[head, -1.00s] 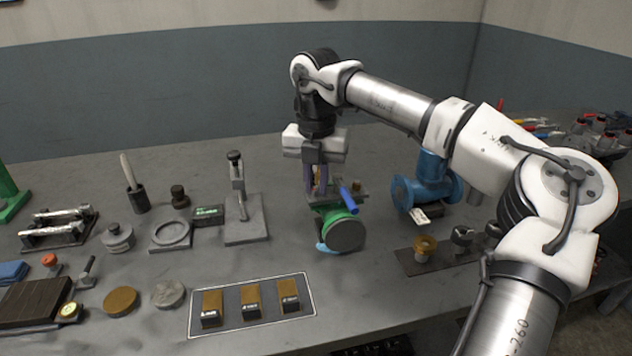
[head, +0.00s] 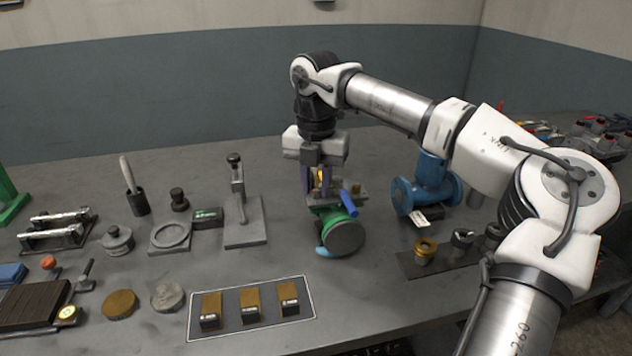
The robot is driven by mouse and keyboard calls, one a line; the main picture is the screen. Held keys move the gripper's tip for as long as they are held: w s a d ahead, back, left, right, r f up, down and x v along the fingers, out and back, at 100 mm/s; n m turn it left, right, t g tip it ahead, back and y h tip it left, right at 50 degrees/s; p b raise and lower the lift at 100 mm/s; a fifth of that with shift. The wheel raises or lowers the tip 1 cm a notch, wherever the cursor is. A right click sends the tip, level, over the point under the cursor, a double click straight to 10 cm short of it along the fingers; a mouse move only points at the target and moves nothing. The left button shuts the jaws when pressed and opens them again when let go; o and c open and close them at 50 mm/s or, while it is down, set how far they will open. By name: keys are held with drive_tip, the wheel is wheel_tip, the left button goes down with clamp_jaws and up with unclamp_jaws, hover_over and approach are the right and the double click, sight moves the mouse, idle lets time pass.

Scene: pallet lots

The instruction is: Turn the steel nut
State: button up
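My gripper (head: 320,194) points straight down over the green valve (head: 333,218), its fingers at the left part of the valve's top. A small yellow-orange patch shows between the fingers. I cannot tell whether the fingers touch anything or are shut on it. The valve has a round grey flange face (head: 344,238) toward me and a blue lever (head: 349,203) at its upper right. I cannot make out the steel nut for certain; the fingers hide part of the valve's top.
A blue flanged fitting (head: 430,185) stands right of the valve. A dark plate with a brass ring (head: 424,250) and steel parts lies at front right. A tray (head: 250,330) with 3 brass-coloured blocks lies in front. A grey clamp stand (head: 243,233) is to the left.

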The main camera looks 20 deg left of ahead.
sight(316, 190)
wheel_tip(316, 190, up, 14)
idle(0.5)
drive_tip(key=shift+f, duration=0.1)
